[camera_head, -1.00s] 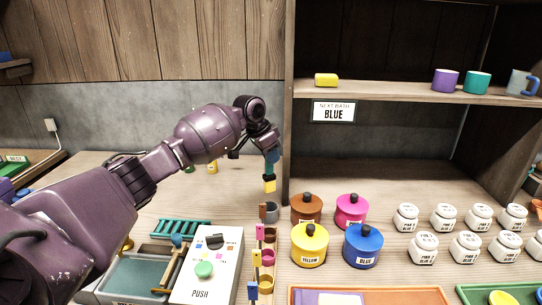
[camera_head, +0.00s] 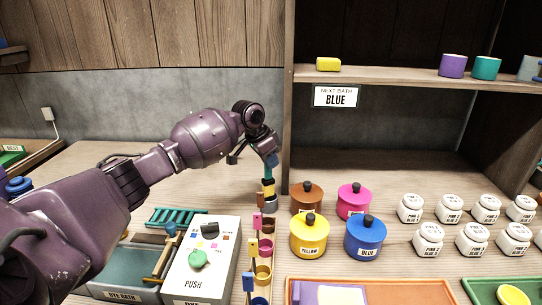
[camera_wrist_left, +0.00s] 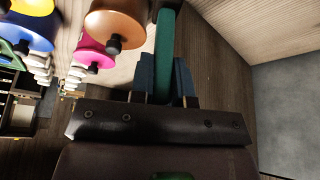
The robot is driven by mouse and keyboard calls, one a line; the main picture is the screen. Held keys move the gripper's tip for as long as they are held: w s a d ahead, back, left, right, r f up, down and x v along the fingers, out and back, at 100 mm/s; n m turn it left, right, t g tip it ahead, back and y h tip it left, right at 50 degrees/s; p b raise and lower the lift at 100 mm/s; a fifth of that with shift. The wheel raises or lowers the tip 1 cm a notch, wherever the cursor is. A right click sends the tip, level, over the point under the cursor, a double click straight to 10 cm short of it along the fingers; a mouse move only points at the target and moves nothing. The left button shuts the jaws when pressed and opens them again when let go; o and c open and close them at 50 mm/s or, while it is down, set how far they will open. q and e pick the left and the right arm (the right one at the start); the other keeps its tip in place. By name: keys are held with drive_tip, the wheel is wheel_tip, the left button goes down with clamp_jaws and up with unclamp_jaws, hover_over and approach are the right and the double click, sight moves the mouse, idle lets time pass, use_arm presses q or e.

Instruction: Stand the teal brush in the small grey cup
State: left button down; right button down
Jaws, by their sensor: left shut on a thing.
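The teal brush (camera_head: 268,174) hangs upright, with a yellow band and a dark tip at its lower end. My left gripper (camera_head: 270,159) is shut on its upper handle. The small grey cup (camera_head: 271,205) stands on the bench directly below, partly hidden by a brown clip in front. The brush's lower end meets the cup's mouth; I cannot tell how deep it sits. In the left wrist view the teal handle (camera_wrist_left: 166,40) runs up between the fingers of my left gripper (camera_wrist_left: 163,80); the cup is not seen there. My right gripper is not in view.
Brown (camera_head: 306,198), pink (camera_head: 352,203), yellow (camera_head: 309,238) and blue (camera_head: 364,240) lidded pots stand right of the cup. A row of small coloured cups and upright clips (camera_head: 257,222) runs in front of it. A white push-button box (camera_head: 206,262) is at front left.

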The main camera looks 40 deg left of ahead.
sight(270, 178)
use_arm(q)
drive_tip(key=shift+f, duration=1.95)
drive_tip(key=c, duration=1.5)
unclamp_jaws()
drive_tip(key=shift+c, duration=0.2)
drive_tip(key=o, duration=0.5)
drive_tip(key=shift+r, duration=0.1)
